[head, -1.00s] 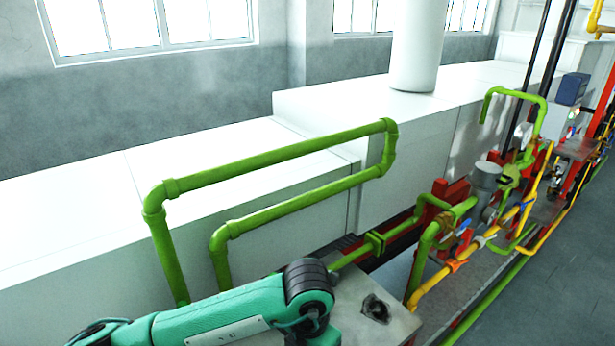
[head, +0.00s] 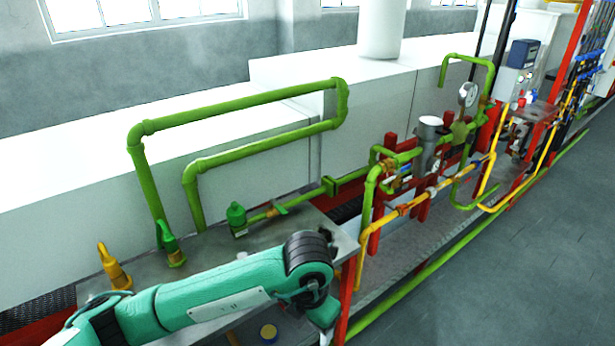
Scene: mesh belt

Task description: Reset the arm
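One teal arm of mine (head: 215,300) reaches in from the lower left of the head view. Its dark elbow joint is at the lower middle, and the forearm bends down toward the bottom edge. No gripper shows; the end of this arm is cut off by the frame. My other arm is not in view.
A grey metal table (head: 205,250) under my arm carries a green fitting (head: 237,217), another green fitting (head: 170,245) and a yellow fitting (head: 114,268). Green pipes (head: 240,103) and yellow pipes (head: 432,190) stand behind and to the right. Grey floor (head: 510,270) is clear at right.

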